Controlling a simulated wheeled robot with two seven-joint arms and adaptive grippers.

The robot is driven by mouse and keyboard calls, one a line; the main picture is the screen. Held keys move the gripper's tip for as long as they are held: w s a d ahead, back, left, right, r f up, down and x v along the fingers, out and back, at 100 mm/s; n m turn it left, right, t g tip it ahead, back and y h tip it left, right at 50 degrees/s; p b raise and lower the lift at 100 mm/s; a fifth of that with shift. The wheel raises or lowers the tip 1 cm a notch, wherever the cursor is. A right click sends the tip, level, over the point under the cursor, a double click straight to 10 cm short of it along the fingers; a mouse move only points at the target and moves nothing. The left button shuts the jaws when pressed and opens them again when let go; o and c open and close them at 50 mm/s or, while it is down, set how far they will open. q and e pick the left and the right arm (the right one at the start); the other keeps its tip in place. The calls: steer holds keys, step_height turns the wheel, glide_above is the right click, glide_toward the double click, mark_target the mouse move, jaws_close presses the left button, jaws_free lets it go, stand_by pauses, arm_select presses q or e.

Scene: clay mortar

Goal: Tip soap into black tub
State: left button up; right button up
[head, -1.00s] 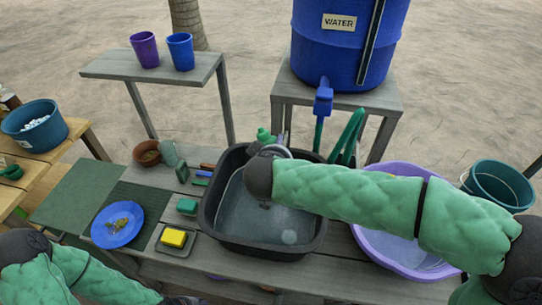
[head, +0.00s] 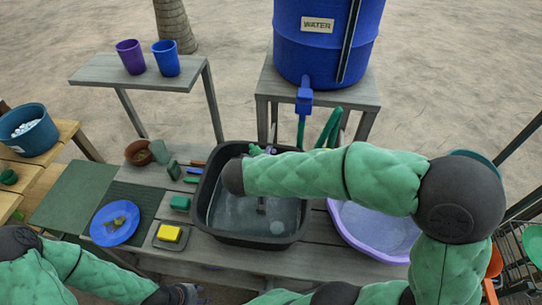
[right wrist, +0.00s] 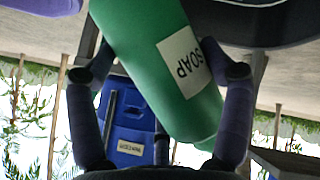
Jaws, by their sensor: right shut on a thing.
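The green soap bottle (right wrist: 150,45) with a white SOAP label fills the middle of the right wrist view, tilted. My right gripper (right wrist: 168,69) is shut around it, a finger on each side. In the head view, my right arm reaches across the black tub (head: 222,233) and hides most of that gripper. A bit of green (head: 262,150) shows at the tub's far rim; I cannot tell whether it is the bottle. Grey water with a pale foam patch (head: 277,228) lies in the tub. My left gripper (head: 182,294) is low at the front edge; its jaw opening is unclear.
A purple basin (head: 345,232) stands right of the tub. Left of it are a yellow sponge (head: 169,233), a green block (head: 180,203) and a blue plate (head: 114,223). The blue water barrel (head: 325,45) stands behind, its tap (head: 304,92) facing the tub.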

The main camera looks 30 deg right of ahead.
steer(key=g+p, duration=0.1)
steer(key=p, duration=0.1)
steer(key=s+f+n+g+h+p, duration=0.1)
steer(key=p, duration=0.1)
steer(key=f+g+p, duration=0.1)
steer(key=p, duration=0.1)
steer(key=shift+s+d+f+n+p, duration=0.2)
steer(key=shift+s+d+n+p, duration=0.1)
steer(key=shift+s+d, duration=0.05)
steer(key=shift+s+d+f+n+g+h+p, duration=0.1)
steer(key=shift+s+f+n+g+h+p, duration=0.2)
steer(key=shift+f+g+h+p, duration=0.3)
steer(key=g+p, duration=0.1)
steer(key=n+g+h+p, duration=0.1)
steer(key=g, duration=0.1)
steer(key=shift+w+n, duration=0.3)
steer(key=shift+w, duration=0.05)
steer(key=shift+w+a+r+n+g+h, duration=0.1)
steer(key=shift+n+g+h, duration=0.3)
steer(key=shift+g+h, duration=0.15)
steer(key=shift+w+a+n+g+h, duration=0.1)
steer(key=shift+n+g+h, duration=0.35)
steer(key=shift+g, duration=0.2)
